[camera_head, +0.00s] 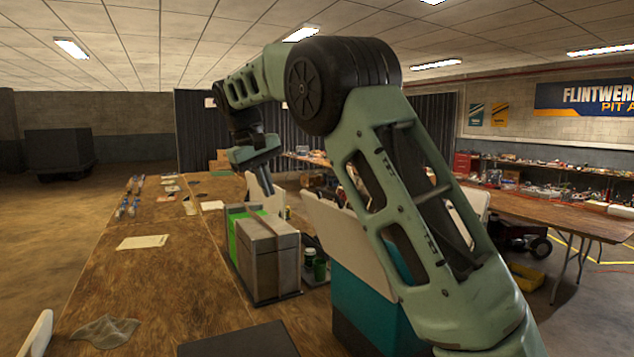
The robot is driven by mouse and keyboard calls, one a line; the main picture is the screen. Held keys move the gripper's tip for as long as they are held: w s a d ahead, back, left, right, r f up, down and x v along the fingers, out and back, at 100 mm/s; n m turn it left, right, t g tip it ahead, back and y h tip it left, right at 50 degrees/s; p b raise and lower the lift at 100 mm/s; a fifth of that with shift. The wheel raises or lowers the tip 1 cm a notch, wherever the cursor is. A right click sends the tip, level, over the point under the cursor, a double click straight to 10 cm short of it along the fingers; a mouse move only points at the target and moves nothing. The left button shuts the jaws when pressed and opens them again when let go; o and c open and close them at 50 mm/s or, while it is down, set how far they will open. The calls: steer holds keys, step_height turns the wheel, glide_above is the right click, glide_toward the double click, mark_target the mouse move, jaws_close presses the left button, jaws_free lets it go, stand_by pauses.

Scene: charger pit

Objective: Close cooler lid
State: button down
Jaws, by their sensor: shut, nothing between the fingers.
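A teal cooler (362,308) stands low at the right side of the wooden table, partly hidden behind my arm. A white panel that looks like its lid (338,232) stands raised and tilted above the teal body. My arm crosses in front of its right part, so the hinge and the cooler's inside cannot be made out. My gripper (267,188) points down beyond and left of the lid, above the far side of the metal-and-green boxes. It is shut and empty, and appears apart from the lid.
Metal-and-green boxes (268,262) stand on the wooden table (165,290), left of the cooler. Green cups (319,268) sit between them. A grey cloth (105,331), paper (142,242) and a dark flat item (238,342) lie on the table. A white panel (272,202) stands behind the boxes.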

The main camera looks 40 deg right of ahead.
steer(key=w+d+r+m+h, duration=0.1)
steer(key=d+r+m, duration=0.1)
steer(key=d+r, duration=0.35)
steer(key=s+d+f+p, duration=0.2)
steer(key=d+f+p, duration=0.2)
steer(key=d+f, duration=0.4)
steer(key=shift+d+f+g, duration=0.15)
steer(key=shift+d+g, duration=0.25)
steer(key=shift+d, duration=0.15)
steer(key=shift+h, duration=0.3)
